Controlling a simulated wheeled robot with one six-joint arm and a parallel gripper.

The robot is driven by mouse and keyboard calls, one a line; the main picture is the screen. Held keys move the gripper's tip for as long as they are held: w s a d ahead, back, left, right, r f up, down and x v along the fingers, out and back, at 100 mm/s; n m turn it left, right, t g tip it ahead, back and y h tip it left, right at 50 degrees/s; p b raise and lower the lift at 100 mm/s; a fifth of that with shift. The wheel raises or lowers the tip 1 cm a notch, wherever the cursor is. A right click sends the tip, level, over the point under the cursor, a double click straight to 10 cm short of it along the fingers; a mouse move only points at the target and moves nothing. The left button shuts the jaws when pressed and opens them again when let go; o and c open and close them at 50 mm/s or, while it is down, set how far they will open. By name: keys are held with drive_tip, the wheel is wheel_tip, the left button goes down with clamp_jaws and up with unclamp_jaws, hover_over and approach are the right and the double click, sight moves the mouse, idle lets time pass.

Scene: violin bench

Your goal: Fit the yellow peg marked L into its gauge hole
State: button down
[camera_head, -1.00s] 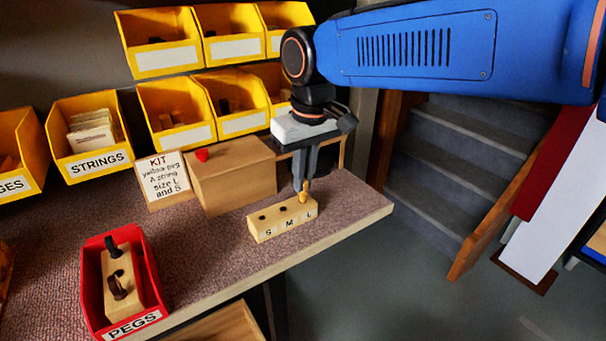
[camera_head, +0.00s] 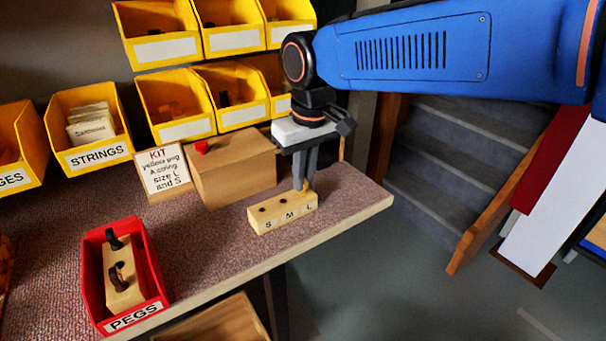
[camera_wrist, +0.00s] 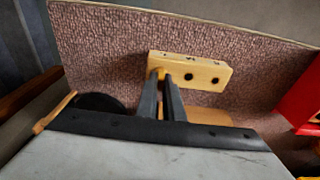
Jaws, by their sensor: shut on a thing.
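The gauge block (camera_head: 283,213) is a pale wooden block marked S, M and L on the bench near its front edge. Its S and M holes show dark and empty. My gripper (camera_head: 304,186) points down at the L end and is shut on the yellow peg (camera_head: 307,186). Little of the peg shows; its lower end meets the block's top at the L hole, but I cannot tell how deep it sits. In the wrist view, the peg (camera_wrist: 160,73) shows between the fingertips at the end of the gauge block (camera_wrist: 205,74).
A red PEGS bin (camera_head: 148,275) holding a block with dark pegs stands at the front left. Yellow bins (camera_head: 95,158) line the back. The bench's right edge is close.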

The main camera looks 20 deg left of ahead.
drive_tip(key=c, duration=1.8)
unclamp_jaws()
drive_tip(key=shift+r, duration=0.1)
drive_tip(key=r, duration=0.5)
drive_tip(key=s+d+r, duration=0.1)
drive_tip(key=r, duration=1.1)
drive_tip(key=shift+s+d, duration=0.3)
drive_tip(key=shift+d, duration=0.1)
drive_tip(key=shift+d, duration=0.1)
drive_tip(key=d+f+m+t, duration=0.15)
drive_tip(key=d+f, duration=0.25)
drive_tip(key=d, duration=0.9)
drive_tip(key=d+f+m, duration=0.3)
drive_tip(key=d+f, duration=0.2)
drive_tip(key=d, duration=0.8)
drive_tip(key=s+d+f+m, duration=0.1)
drive_tip(key=s+d+f, duration=0.2)
drive_tip(key=d+f, duration=0.2)
drive_tip(key=s+d+f+m+t, duration=0.1)
drive_tip(key=s+d+f+m, duration=0.1)
drive_tip(key=s+d+f, duration=0.2)
drive_tip(key=s+d+f+m+t+h, duration=0.1)
drive_tip(key=s+d+f+m, duration=0.1)
drive_tip(key=s+d+f, duration=0.2)
drive_tip(key=shift+s+d+f+m, duration=0.1)
drive_tip(key=shift+d+f+m, duration=0.15)
drive_tip(key=shift+d+f, duration=1.65)
